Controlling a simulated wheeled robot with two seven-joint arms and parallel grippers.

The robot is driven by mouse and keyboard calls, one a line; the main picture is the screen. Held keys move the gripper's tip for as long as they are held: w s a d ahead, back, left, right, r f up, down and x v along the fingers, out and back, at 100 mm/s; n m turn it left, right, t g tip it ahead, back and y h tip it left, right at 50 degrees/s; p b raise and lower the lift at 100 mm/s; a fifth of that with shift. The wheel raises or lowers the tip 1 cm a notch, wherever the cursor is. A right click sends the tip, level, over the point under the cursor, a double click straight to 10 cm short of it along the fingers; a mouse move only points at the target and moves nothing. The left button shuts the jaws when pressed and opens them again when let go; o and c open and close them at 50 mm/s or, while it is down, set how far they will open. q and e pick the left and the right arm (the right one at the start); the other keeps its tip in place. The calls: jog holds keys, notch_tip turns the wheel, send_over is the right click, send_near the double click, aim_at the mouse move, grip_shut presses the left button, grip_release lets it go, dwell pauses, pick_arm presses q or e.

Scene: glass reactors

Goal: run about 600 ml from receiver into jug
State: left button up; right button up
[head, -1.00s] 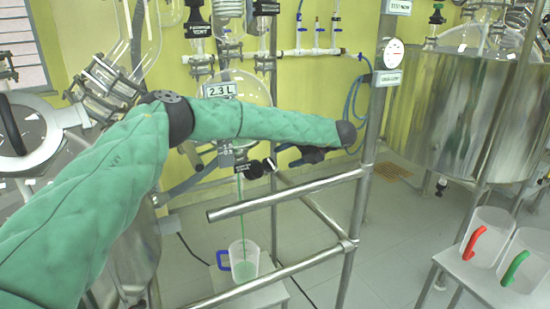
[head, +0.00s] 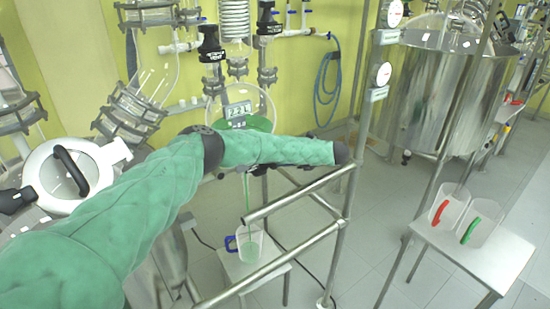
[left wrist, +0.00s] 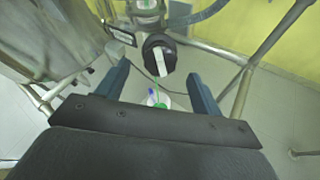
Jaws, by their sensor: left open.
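The receiver (head: 262,103) is a round glass vessel holding green liquid, partly hidden behind my left arm in the head view. Its volume display (head: 238,110) is too blurred to read surely. A thin green stream (head: 247,190) falls from below it into a clear jug (head: 251,236) with a blue handle. Green liquid shows in the jug, whose graduations I cannot read. In the left wrist view, my left gripper (left wrist: 158,71) is open, its fingers on either side of a black valve handle (left wrist: 153,43) with a white label. The jug (left wrist: 158,100) is below. My right gripper is out of view.
The jug stands on a low stand (head: 232,268) behind steel rails (head: 300,192). Two jugs, one with a red handle (head: 439,212) and one with a green handle (head: 470,230), stand on a table (head: 500,262) at the right. A steel tank (head: 430,95) stands behind.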

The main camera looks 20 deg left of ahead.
pick_arm(q)
jog(key=x, duration=0.6)
jog(key=shift+d+f, duration=0.1)
jog(key=shift+f, duration=0.1)
jog(key=shift+x, duration=0.9)
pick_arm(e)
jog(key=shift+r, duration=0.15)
pick_arm(q)
jog(key=shift+r, duration=0.1)
jog(key=shift+w, duration=0.1)
jog(key=c, duration=1)
jog(key=shift+b, duration=0.3)
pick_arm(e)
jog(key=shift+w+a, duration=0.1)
